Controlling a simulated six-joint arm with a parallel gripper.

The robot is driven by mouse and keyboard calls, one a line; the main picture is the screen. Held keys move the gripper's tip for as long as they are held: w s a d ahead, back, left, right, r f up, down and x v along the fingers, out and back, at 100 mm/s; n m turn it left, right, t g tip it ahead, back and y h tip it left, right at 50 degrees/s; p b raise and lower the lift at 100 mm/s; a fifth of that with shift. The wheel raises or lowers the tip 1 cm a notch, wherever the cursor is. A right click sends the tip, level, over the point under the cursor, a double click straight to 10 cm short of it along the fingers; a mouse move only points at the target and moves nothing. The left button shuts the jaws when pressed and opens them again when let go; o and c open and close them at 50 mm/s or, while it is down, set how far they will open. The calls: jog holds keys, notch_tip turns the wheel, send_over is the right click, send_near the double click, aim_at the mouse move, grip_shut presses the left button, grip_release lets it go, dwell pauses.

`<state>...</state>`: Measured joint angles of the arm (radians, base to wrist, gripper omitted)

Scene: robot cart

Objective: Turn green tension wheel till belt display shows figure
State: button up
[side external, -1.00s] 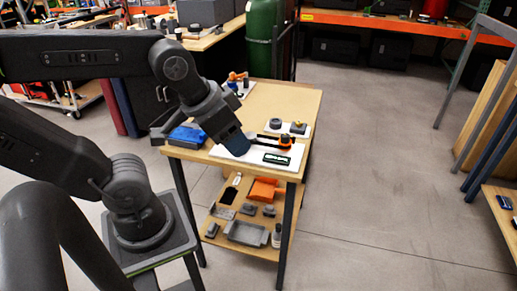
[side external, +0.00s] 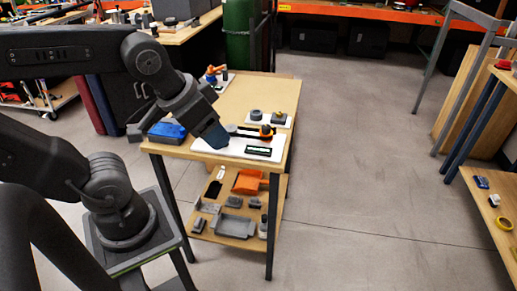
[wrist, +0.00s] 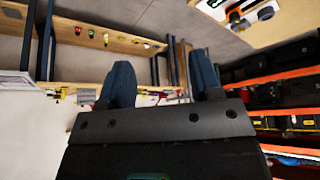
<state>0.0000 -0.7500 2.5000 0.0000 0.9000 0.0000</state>
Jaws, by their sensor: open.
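My gripper (side external: 214,137) has blue fingers and hangs over the left end of a white board (side external: 232,153) on the wooden table. The wrist view shows its two blue fingers (wrist: 163,80) spread apart with nothing between them. A dark belt piece with an orange part (side external: 266,131) lies across the board's back. The belt display (side external: 258,151), a dark panel with pale marks, sits at the board's front; its figure is too small to read. I cannot make out the green wheel; my gripper covers part of the board. Whether my fingers touch anything there is unclear.
A blue box (side external: 167,131) lies left of the board. A small white plate (side external: 276,121) with dark round parts stands behind it, and an orange part (side external: 214,71) farther back. The lower shelf (side external: 232,238) holds grey trays and an orange piece.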

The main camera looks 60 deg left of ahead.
jog(key=shift+o, duration=0.3)
jog(key=w+a+n+g+y, duration=0.1)
jog(key=w+a+n+g, duration=0.2)
jog(key=w+a+n, duration=0.95)
jog(key=w+a+f+n+g, duration=0.1)
jog(key=a+f+n, duration=0.2)
jog(key=a+n, duration=0.3)
jog(key=a+f+n+g, duration=0.1)
jog(key=a+f+n, duration=0.1)
jog(key=a+n, duration=0.5)
jog(key=s+a+f+n+h, duration=0.1)
jog(key=a+f+n, duration=0.35)
jog(key=a, duration=0.55)
jog(key=shift+m+g, duration=0.3)
notch_tip(320, 180, down, 14)
jog(key=shift+a+f, duration=0.1)
jog(key=shift+a, duration=0.05)
